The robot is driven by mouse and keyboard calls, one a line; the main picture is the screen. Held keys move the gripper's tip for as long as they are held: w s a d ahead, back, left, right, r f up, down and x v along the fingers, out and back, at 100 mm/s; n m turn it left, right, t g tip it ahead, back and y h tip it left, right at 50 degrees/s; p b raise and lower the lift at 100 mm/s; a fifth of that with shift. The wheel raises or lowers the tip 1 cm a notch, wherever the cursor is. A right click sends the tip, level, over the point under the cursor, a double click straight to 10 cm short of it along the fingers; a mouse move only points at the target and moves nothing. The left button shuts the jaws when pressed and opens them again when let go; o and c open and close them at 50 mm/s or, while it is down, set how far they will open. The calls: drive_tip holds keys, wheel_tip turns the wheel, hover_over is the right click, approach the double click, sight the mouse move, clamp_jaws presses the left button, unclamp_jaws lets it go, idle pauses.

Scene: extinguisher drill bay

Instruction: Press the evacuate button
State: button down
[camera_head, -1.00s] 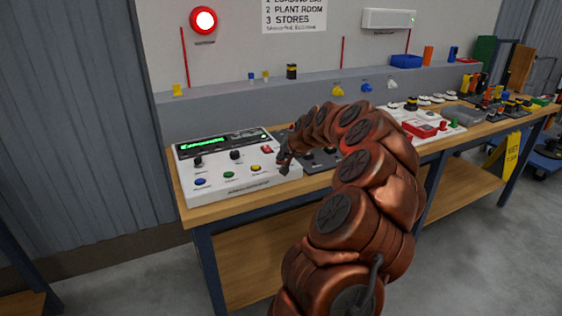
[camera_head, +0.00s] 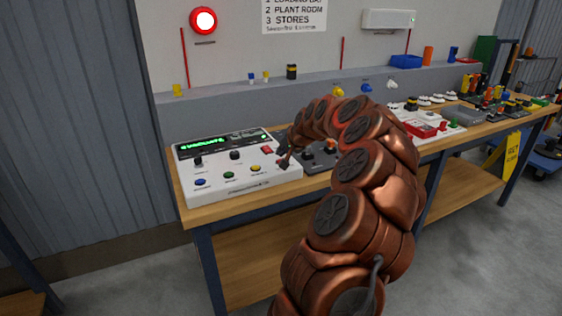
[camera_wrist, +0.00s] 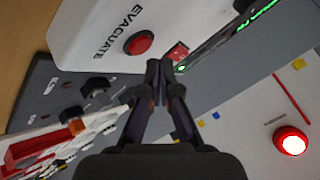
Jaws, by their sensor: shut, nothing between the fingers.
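The evacuate button is a round red button (camera_wrist: 139,43) beside the word EVACUATE on a white panel (camera_wrist: 85,22) in the wrist view. In the head view the white panel (camera_head: 235,190) sits at the table's left end, and my gripper hides the button. My gripper (camera_wrist: 158,68) is shut and empty, its tips just beside the button in the picture. Whether it touches the panel I cannot tell. In the head view my gripper (camera_head: 284,163) is over the panel's right end. A red square switch (camera_wrist: 178,52) lies near the tips.
Blue (camera_head: 200,182), green (camera_head: 229,175) and yellow (camera_head: 255,168) buttons line the panel's front, below a green-lit display (camera_head: 218,143). A dark control box (camera_head: 318,162) stands right of the panel. A red lamp (camera_head: 203,20) glows on the wall.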

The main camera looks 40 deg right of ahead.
drive_tip(key=shift+r+p, duration=0.35)
drive_tip(key=shift+r, duration=2)
drive_tip(key=s+a+r+n+g+y+p, duration=0.1)
drive_tip(key=a+n, duration=0.1)
drive_tip(key=a, duration=0.7)
drive_tip(key=s+a+r+n+g+y, duration=0.1)
drive_tip(key=a+n+y, duration=0.1)
drive_tip(key=a, duration=0.7)
drive_tip(key=s+a+r+n+g+y+p, duration=0.1)
drive_tip(key=a+r+n, duration=0.1)
drive_tip(key=a, duration=0.8)
drive_tip(key=s+a+f+n+g+p, duration=0.1)
drive_tip(key=s+a+f+n+g, duration=0.2)
drive_tip(key=s+a, duration=0.9)
drive_tip(key=s+a+f+n+g+h+p, duration=0.1)
drive_tip(key=s+a+f+g, duration=0.1)
drive_tip(key=s, duration=0.9)
drive_tip(key=s+a+f+n+g+p, duration=0.1)
drive_tip(key=s+g, duration=0.1)
drive_tip(key=s, duration=1)
drive_tip(key=shift+a+f+n+g+h, duration=0.4)
drive_tip(key=shift+s+d, duration=0.1)
drive_tip(key=shift+d, duration=0.05)
